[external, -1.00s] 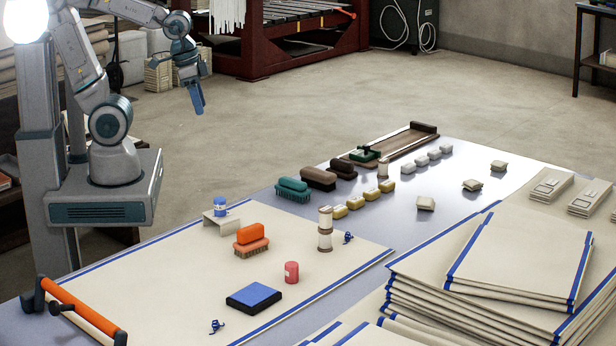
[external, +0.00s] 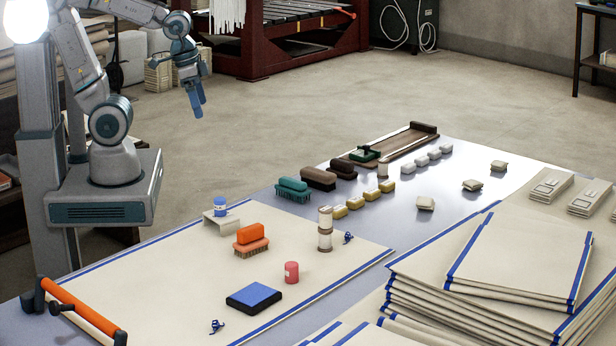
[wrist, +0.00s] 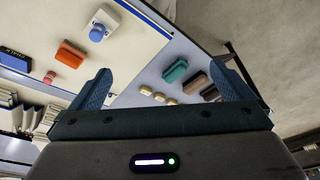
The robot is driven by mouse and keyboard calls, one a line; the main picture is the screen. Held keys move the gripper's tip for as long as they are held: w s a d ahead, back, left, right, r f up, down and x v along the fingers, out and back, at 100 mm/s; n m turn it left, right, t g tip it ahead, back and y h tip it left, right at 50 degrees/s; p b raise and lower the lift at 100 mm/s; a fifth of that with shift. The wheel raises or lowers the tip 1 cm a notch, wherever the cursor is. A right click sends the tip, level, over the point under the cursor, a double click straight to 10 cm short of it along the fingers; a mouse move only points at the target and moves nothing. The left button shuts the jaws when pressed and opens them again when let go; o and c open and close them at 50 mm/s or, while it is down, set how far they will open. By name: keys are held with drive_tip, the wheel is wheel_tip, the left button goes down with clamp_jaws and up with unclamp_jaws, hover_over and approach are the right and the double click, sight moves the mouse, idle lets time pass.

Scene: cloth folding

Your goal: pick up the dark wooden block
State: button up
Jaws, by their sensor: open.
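Two dark brown, block-like pieces lie on the table beside a teal brush (external: 293,190). The larger one (external: 318,179) is nearer the teal brush, and the smaller one (external: 343,169) is just behind it. I cannot tell which is the dark wooden block. In the wrist view the larger brown piece (wrist: 196,84) lies beyond the fingers, with the smaller one (wrist: 210,93) partly hidden by my gripper. My gripper (external: 196,108) is open and empty, high over the floor left of the table, well apart from both pieces.
A wooden board (external: 405,143) lies behind the brown pieces, with a green-based item on its near end. Several yellow blocks stand in a row to their right. An orange brush (external: 251,239) and a spool stack (external: 325,229) stand nearer. Folded cloths (external: 490,285) pile at right.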

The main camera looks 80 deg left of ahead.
drive_tip(key=shift+w, duration=0.1)
drive_tip(key=n+g+y+b, duration=0.1)
drive_tip(key=n+g+b, duration=0.1)
drive_tip(key=n, duration=0.7)
hover_over(342, 161)
drive_tip(key=s+d, duration=0.1)
drive_tip(key=s, duration=0.1)
wheel_tip(342, 161, down, 11)
drive_tip(key=f, duration=0.5)
drive_tip(key=w+f, duration=0.1)
drive_tip(key=f, duration=0.2)
drive_tip(key=shift+a+f, duration=0.25)
drive_tip(key=shift+a, duration=0.05)
drive_tip(key=shift+w+a+f, duration=0.1)
drive_tip(key=shift+w+f, duration=0.1)
drive_tip(key=shift+f, duration=0.7)
drive_tip(key=shift+w+a+f, duration=0.1)
drive_tip(key=shift+w+f, duration=0.05)
drive_tip(key=shift+f, duration=0.8)
drive_tip(key=shift+w+a+f, duration=0.1)
drive_tip(key=shift+w+f, duration=0.1)
drive_tip(key=shift+f, duration=0.7)
drive_tip(key=c, duration=1)
